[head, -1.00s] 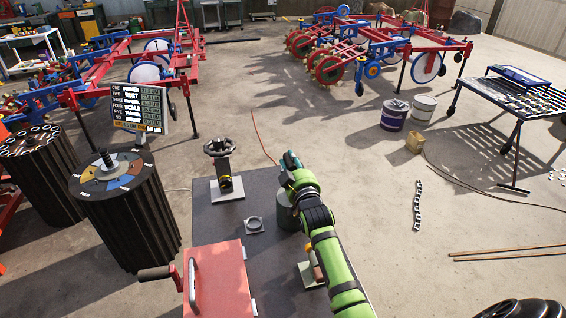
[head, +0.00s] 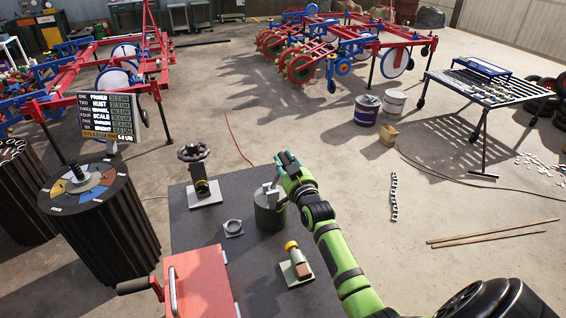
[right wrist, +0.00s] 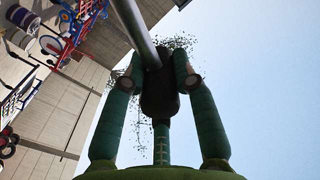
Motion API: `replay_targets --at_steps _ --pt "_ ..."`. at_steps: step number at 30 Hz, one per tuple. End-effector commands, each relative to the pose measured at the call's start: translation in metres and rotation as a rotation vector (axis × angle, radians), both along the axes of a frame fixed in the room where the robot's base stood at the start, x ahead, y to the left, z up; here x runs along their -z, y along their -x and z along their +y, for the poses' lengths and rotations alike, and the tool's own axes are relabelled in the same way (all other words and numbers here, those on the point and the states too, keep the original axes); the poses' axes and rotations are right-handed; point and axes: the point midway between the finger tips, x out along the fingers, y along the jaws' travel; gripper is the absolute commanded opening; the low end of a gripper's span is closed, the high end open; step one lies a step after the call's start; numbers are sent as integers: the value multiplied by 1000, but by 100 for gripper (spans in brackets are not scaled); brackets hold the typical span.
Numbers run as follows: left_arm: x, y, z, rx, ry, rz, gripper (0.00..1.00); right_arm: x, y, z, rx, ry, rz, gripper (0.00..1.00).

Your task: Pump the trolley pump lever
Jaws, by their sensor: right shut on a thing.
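The pump is a dark green cylinder (head: 268,214) on the dark trolley top (head: 185,235), with a pale metal piece (head: 270,190) at its top. My right gripper (head: 284,161) is just above and beyond it in the head view, its arm coming from the lower right. In the right wrist view, the fingers (right wrist: 158,80) are shut on the dark grip (right wrist: 159,95) of the pump lever, whose grey rod (right wrist: 133,25) runs up and left. In the head view the lever is mostly hidden by the gripper. My left gripper is not in view.
A black handwheel fitting (head: 201,176), a small grey ring block (head: 233,229) and a yellow-knobbed fitting (head: 296,263) stand on the trolley. A red box (head: 200,285) is at its front. A dark ribbed drum (head: 100,225) stands to the left. Open floor lies right.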

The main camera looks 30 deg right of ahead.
Motion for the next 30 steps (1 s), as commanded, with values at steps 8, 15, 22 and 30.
replay_targets --at_steps 8,15,22,30 --pt "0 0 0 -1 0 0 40 -8 0 -5 7 5 -17 0" --pt "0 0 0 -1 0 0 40 -7 0 -4 5 6 -14 52" --pt "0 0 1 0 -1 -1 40 -3 0 -2 4 3 -7 52" --pt "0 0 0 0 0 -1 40 -1 26 5 3 1 -4 52"
